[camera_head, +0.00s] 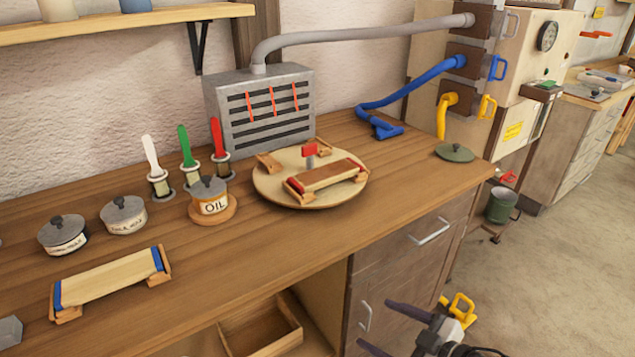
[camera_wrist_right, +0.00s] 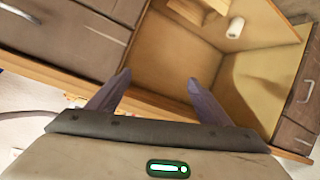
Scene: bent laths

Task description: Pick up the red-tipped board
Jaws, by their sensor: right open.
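The red-tipped board (camera_head: 327,174) is a brown board with red ends. It lies across wooden rests on a round pale wooden disc (camera_head: 268,187) on the workbench. My right gripper (camera_head: 384,328) is open and empty at the lower right of the head view, in front of the bench and below its top, well apart from the board. In the right wrist view its two fingers (camera_wrist_right: 159,77) are spread, with the bench's cabinet front behind them. The board is not in the wrist view. My left gripper is not in view.
A blue-tipped board (camera_head: 110,279) lies on rests at the left. Lidded pots (camera_head: 124,214), an oil pot (camera_head: 211,196) and brushes (camera_head: 185,146) stand left of the disc. A grey slotted box (camera_head: 262,110) stands behind. The bench front has drawers (camera_head: 425,235) and an open compartment.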

